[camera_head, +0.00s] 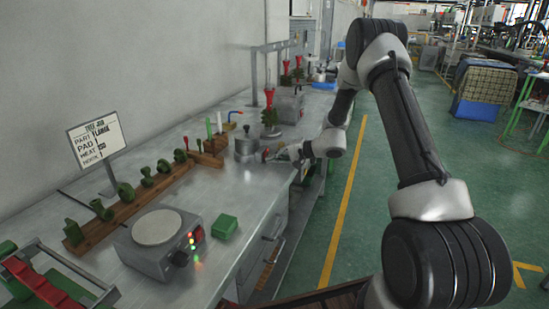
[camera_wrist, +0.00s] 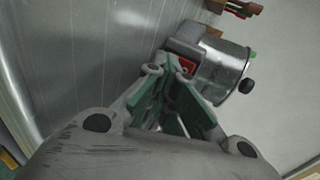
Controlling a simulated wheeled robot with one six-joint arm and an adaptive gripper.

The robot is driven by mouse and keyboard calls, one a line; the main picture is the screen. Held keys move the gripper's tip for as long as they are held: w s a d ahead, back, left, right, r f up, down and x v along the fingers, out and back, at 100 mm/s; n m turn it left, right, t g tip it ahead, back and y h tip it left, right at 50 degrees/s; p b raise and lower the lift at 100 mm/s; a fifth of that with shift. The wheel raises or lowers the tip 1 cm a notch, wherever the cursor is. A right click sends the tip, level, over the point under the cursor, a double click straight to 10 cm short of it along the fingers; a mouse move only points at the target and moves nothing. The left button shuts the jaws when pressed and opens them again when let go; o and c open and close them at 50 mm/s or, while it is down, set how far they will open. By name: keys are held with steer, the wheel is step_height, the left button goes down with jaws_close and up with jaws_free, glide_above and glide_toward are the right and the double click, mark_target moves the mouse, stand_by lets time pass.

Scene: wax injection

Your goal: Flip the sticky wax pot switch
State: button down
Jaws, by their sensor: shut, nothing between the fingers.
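The sticky wax pot (camera_head: 246,148) is a small metal cylinder on the bench. In the wrist view the pot (camera_wrist: 226,68) lies at upper right with a dark knob on its side. A grey box is attached to it, bearing a red switch (camera_wrist: 188,64). My gripper (camera_head: 268,154) is shut and empty, just right of the pot. In the wrist view its fingertips (camera_wrist: 168,65) are right at the switch, partly covering it. I cannot tell whether they touch it or which way the switch sits.
A hot plate box (camera_head: 158,227) with lit lamps and a green block (camera_head: 224,226) stand nearer on the bench. A wooden rack (camera_head: 132,202) holds several green pieces. A job sign (camera_head: 96,138) stands by the wall. A red-and-green tree (camera_head: 269,108) is behind the pot.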

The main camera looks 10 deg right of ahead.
steer(key=shift+a+f, duration=0.15)
steer(key=shift+f, duration=0.05)
steer(key=shift+w+r, duration=0.1)
steer(key=shift+r, duration=0.5)
steer(key=shift+d+r, duration=0.25)
steer(key=shift+r, duration=0.05)
steer(key=f+v, duration=0.1)
steer(key=v, duration=1)
steer(key=s+d+g+h, duration=0.25)
steer(key=s+g, duration=0.45)
steer(key=s, duration=1.3)
steer(key=s+d+r+n+t+h, duration=0.1)
steer(key=s+r+n+h, duration=0.2)
steer(key=s+r, duration=0.6)
steer(key=s+d+r+n+t+h, duration=0.2)
steer(key=s+r+n+h, duration=0.2)
steer(key=s+r, duration=0.6)
steer(key=shift+s+d+r+t+h, duration=0.2)
steer(key=shift+d+r+t+h, duration=0.1)
steer(key=shift+r+h, duration=0.4)
